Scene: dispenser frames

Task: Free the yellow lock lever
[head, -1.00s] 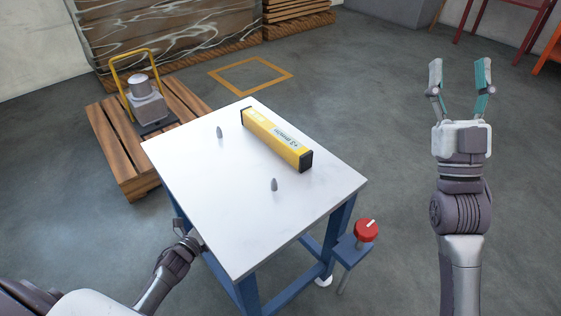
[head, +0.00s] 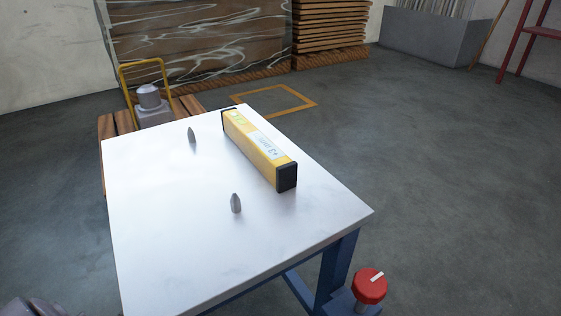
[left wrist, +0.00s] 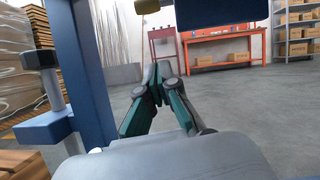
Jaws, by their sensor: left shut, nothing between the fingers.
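In the left wrist view a yellow rounded end (left wrist: 147,5) shows at the top edge, beside a dark blue part of the table frame (left wrist: 220,12). It may be the lock lever; most of it is out of the picture. My left gripper (left wrist: 155,80) is shut and empty, its fingertips together below and apart from the yellow end in the picture. In the head view the white-topped table (head: 165,235) hides the space under it, and no yellow lever shows there. My right gripper is not in view.
A yellow spirit level (head: 258,148) and two grey pegs (head: 236,203) (head: 192,135) are on the tabletop. A red knob (head: 369,286) sits on a blue bracket at the right. A blue table leg (left wrist: 82,70) stands left of my left gripper. Floor at right is clear.

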